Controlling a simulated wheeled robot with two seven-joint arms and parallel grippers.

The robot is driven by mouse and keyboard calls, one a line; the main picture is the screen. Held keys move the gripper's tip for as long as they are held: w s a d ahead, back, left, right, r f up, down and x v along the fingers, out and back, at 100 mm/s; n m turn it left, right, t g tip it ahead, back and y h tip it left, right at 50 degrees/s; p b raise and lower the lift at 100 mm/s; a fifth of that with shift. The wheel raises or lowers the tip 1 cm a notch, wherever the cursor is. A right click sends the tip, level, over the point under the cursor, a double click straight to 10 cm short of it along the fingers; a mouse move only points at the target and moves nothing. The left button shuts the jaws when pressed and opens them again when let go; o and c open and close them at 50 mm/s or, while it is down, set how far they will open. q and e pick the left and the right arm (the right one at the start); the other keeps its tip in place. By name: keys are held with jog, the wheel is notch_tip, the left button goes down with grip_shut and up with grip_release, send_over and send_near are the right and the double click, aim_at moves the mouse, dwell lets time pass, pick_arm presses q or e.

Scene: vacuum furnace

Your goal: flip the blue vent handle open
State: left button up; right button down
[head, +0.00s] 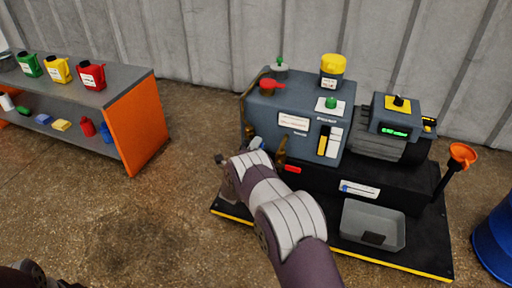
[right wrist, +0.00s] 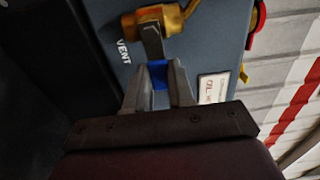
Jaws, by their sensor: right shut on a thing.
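The vent valve is a brass body (right wrist: 160,18) beside the word VENT on the machine's grey-blue panel in the right wrist view. A grey metal lever comes off it and ends in the blue vent handle (right wrist: 160,76). My right gripper (right wrist: 164,74) is shut on the blue handle, with one finger on each side; the fingers hide part of it. In the head view, my right gripper (head: 257,154) is at the left end of the machine (head: 290,105), and my forearm hides much of that spot. Dark parts of my left arm show at the bottom left corner; its jaws cannot be made out.
A shelf unit (head: 128,90) with coloured jugs and bottles stands at the left. A grey tray (head: 357,232) lies on the machine's black base. An orange funnel (head: 462,153) and a blue drum (head: 496,238) are at the right. The floor left of the machine is clear.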

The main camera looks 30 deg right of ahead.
jog(key=shift+r, duration=0.1)
jog(key=r+n+p, duration=0.1)
jog(key=n, duration=0.2)
jog(key=r+n+p, duration=0.1)
jog(key=n+p, duration=0.1)
jog(key=n, duration=0.1)
jog(key=w+a+r+n+p, duration=0.1)
jog(key=n+p, duration=0.1)
jog(key=n, duration=0.2)
jog(key=shift+w+a+r, duration=0.1)
jog(key=n, duration=0.2)
jog(key=w+n, duration=0.1)
jog(key=shift+a+r+n, duration=0.3)
jog(key=shift+a+n, duration=0.1)
jog(key=shift+w+a+r+n, duration=0.1)
jog(key=shift+w+a+n, duration=0.1)
jog(key=shift+n, duration=0.5)
jog(key=shift+w+a+n, duration=0.15)
jog(key=shift+n, duration=0.55)
jog(key=shift+w+a+r+n, duration=0.1)
jog(key=shift+w+a+n, duration=0.1)
jog(key=shift+n, duration=0.5)
jog(key=shift+f, duration=0.1)
jog(key=c, duration=1)
grip_release()
